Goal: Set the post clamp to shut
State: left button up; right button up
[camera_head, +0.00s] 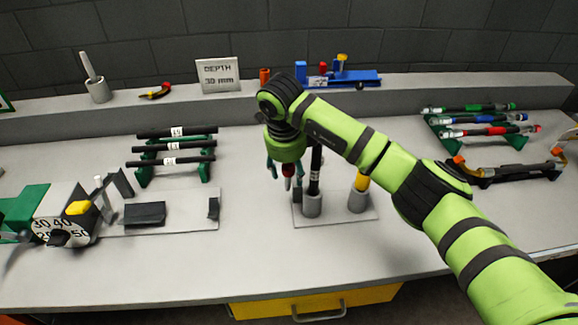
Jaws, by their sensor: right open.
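A grey base plate (335,216) lies in the middle of the bench and bears two grey round sockets. A black rod with a white label (315,172) stands upright in the left socket (312,206). A yellow piece (361,182) stands in the right socket (358,203). A small red-topped part (289,170) shows at the plate's left end; it may be the post clamp's lever, but I cannot tell its setting. My right gripper (285,176) points down there, open, with its fingers around or just in front of the red part. My left gripper is out of view.
A rack of black labelled rods (174,147) stands at left. A device with a numbered dial (62,222) and yellow knob is at far left. A "DEPTH 30 mm" sign (218,75) stands on the back ledge. Coloured tools (487,120) lie at right. The bench front is clear.

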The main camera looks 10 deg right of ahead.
grip_shut()
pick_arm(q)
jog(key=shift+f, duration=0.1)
pick_arm(e)
jog(key=shift+s+f+t+b, duration=0.3)
jog(key=shift+t+b, duration=0.1)
jog(key=shift+b, duration=0.35)
pick_arm(q)
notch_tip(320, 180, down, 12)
jog(key=b, duration=1.1)
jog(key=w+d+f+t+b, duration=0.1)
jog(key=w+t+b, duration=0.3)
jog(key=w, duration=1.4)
jog(key=b, duration=0.3)
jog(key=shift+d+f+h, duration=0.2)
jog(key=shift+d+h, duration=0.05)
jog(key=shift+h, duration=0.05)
pick_arm(e)
jog(key=s+f+t, duration=0.1)
jog(key=t, duration=0.1)
jog(key=s+f+t, duration=0.1)
jog(key=s+t, duration=0.1)
jog(key=s+f+t, duration=0.1)
jog(key=t, duration=0.1)
jog(key=shift+s, duration=0.3)
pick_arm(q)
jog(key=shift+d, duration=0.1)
